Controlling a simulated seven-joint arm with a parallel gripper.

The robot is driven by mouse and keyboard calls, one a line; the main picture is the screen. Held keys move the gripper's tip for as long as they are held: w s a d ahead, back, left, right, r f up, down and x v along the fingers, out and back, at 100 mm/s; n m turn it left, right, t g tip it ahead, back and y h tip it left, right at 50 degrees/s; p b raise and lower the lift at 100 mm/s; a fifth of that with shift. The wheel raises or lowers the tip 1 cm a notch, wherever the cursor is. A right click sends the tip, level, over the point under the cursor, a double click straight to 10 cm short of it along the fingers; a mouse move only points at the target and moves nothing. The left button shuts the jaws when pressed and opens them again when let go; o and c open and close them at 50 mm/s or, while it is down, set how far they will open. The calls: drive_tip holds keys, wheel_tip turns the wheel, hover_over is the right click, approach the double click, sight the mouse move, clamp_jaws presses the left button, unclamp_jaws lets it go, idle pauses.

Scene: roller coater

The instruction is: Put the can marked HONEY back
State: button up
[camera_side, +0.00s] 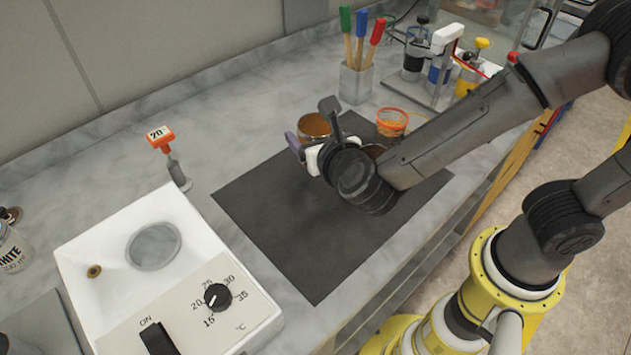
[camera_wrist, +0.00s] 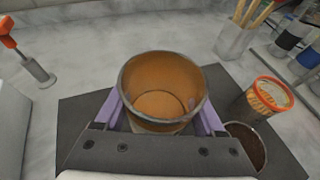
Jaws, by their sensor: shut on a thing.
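An open can with an amber-brown inside (camera_side: 314,127) is between the purple fingers of my gripper (camera_side: 306,146), over the back part of the dark mat (camera_side: 290,215). In the wrist view the same can (camera_wrist: 163,85) fills the middle, with a finger of my gripper (camera_wrist: 162,108) on each side. My gripper is shut on it. No marking on this can is readable, so I cannot tell if it is HONEY. Whether its base touches the mat is hidden.
An orange-rimmed container (camera_side: 392,122) and a dark-filled open can (camera_wrist: 246,143) stand to the right. A pot of coloured-handled tools (camera_side: 356,82) is behind. A white bath with a dial (camera_side: 165,265) and an orange-topped "20" probe (camera_side: 161,137) are left. The mat's front is clear.

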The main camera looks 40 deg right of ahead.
sight(312, 179)
wheel_tip(312, 179, down, 8)
drive_tip(key=shift+r, duration=0.2)
drive_tip(key=shift+f, duration=0.15)
drive_tip(key=o, duration=1.6)
drive_tip(key=shift+c, duration=0.2)
drive_tip(key=shift+r, duration=0.25)
drive_tip(key=v, duration=0.7)
drive_tip(key=shift+s+a, duration=0.1)
drive_tip(key=shift+s, duration=0.1)
